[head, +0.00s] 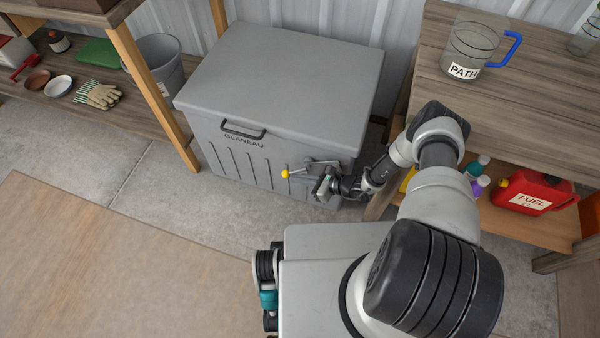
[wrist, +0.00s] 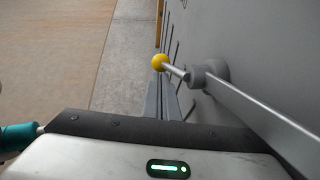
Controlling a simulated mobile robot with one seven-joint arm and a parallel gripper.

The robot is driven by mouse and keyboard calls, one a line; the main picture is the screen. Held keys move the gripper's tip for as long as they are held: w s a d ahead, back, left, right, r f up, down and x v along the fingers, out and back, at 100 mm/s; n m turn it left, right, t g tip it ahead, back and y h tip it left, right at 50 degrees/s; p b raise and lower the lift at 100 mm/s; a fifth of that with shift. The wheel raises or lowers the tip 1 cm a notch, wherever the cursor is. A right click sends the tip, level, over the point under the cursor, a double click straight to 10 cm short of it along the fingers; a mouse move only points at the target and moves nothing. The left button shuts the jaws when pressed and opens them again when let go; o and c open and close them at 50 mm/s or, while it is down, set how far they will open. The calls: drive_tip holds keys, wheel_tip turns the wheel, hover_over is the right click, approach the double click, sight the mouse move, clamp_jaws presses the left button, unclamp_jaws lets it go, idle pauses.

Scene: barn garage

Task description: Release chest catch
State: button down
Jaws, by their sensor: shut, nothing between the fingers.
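The grey chest (head: 270,90) stands against the wall with its lid down and a dark handle on its front. Its catch is a metal lever (head: 322,162) at the right of the front, with a yellow ball knob (head: 285,173) at its left end. In the wrist view the yellow knob (wrist: 159,62) sits just beyond my fingertips, and the lever runs through a round grey pivot (wrist: 208,73) to the lower right. My gripper (head: 316,187) is shut and empty, low beside the chest front; its narrow fingers (wrist: 163,98) show below the knob. Whether they touch the lever is unclear.
A wooden bench (head: 520,110) stands close on the right, with a clear jug (head: 475,45) on top and a red fuel can (head: 535,190) on its lower shelf. A wooden shelf post (head: 155,85) and grey bucket (head: 155,65) are left. The floor before the chest is clear.

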drive_tip(key=shift+w+a+r, duration=0.3)
drive_tip(key=shift+a+r, duration=0.4)
drive_tip(key=shift+a, duration=0.15)
drive_tip(key=shift+w+a+r+p, duration=0.15)
drive_tip(key=shift+a+r+p, duration=0.1)
drive_tip(key=shift+p, duration=0.15)
idle(0.3)
drive_tip(key=shift+d, duration=0.1)
